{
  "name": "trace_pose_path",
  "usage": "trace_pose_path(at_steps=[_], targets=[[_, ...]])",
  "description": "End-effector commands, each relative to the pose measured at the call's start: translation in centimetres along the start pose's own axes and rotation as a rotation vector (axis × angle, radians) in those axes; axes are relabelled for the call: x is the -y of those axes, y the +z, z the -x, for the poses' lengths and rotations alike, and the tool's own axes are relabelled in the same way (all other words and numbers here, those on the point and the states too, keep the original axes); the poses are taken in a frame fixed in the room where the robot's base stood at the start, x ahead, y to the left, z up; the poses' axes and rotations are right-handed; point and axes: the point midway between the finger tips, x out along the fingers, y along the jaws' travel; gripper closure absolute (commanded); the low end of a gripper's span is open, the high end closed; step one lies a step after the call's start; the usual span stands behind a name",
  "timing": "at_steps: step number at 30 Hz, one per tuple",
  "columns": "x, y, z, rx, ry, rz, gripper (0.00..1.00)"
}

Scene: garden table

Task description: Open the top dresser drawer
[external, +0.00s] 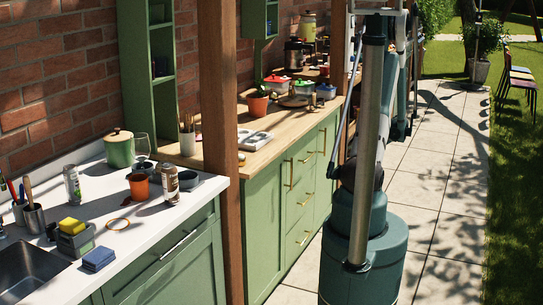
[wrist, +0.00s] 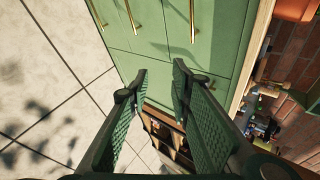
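The green dresser (external: 264,230) stands under a wooden worktop in the external view, with a stack of drawers with brass handles. The top drawer (external: 308,165) looks shut. In the wrist view, the dresser front (wrist: 160,45) appears turned sideways, with the worktop edge on the right. A brass handle (wrist: 192,20) lies nearest that edge, and another handle (wrist: 131,14) is left of it. My gripper (wrist: 160,73) is open, with nothing seen between its fingers. Its fingertips overlap the dresser front below these handles in the picture. In the external view my arm hides the gripper.
An orange pot (external: 258,104) and lidded containers stand on the wooden worktop (external: 235,150). A wooden post (external: 220,150) stands between it and the white counter (external: 120,240). Pale paving (external: 450,220) lies clear to the right of my base, with chairs (external: 520,85) farther off.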

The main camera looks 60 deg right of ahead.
Motion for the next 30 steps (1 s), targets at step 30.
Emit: trace_pose_path(at_steps=[30], targets=[[1.2, 2.2, -9.4, 0.160, -0.260, 0.047, 0.78]])
